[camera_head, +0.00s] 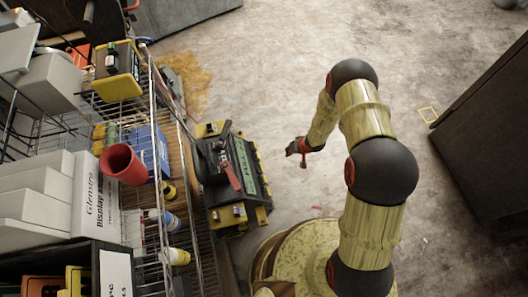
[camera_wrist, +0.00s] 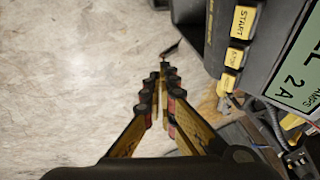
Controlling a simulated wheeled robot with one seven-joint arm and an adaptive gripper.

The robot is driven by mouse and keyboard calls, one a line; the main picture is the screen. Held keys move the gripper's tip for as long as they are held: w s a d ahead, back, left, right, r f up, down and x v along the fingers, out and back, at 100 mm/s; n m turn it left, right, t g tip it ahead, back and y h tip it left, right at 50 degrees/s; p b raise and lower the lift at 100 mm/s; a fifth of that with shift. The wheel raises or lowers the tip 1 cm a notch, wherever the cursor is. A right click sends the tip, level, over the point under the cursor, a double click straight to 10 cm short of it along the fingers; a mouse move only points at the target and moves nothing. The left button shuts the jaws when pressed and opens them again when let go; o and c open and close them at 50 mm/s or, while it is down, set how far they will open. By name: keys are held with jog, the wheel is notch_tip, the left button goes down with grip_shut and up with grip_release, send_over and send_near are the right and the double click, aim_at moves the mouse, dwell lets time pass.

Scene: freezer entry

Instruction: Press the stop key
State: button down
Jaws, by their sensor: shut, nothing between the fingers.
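The machine (camera_head: 203,172) is a black and yellow box with a green label, standing on the floor beside the wire shelf in the head view. In the wrist view its panel is at the upper right, with a yellow START key (camera_wrist: 243,22). Below START is a smaller yellow key (camera_wrist: 234,57), whose lettering is too small to read surely; it may be the stop key. My gripper (camera_wrist: 163,68) is shut and empty, left of the keys and apart from them in the picture. In the head view my gripper (camera_head: 293,148) is right of the machine.
A wire shelf (camera_head: 160,100) fills the left with boxes, a red cup (camera_head: 122,164) and bottles. A dark cabinet (camera_head: 490,140) stands at the right. The concrete floor (camera_head: 260,70) between them is mostly open. In the wrist view, cables and clutter lie at the lower right.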

aim_at(258, 156)
jog(key=w+a+r+m+t+y, duration=0.1)
jog(key=w+a+r+y, duration=0.1)
jog(key=w+a+r, duration=0.1)
jog(key=shift+w+a+m, duration=0.3)
jog(key=shift+a+m, duration=0.1)
jog(key=shift+a, duration=0.05)
jog(key=shift+f, duration=0.1)
jog(key=s+a+f+b, duration=0.2)
jog(key=a+f+b, duration=0.2)
jog(key=a, duration=0.3)
jog(key=shift+f+b, duration=0.3)
jog(key=shift+b, duration=0.3)
jog(key=shift+a, duration=0.2)
dwell(0.8)
jog(key=shift+s+a+f, duration=0.15)
jog(key=shift+a+f, duration=0.05)
jog(key=shift+a, duration=0.05)
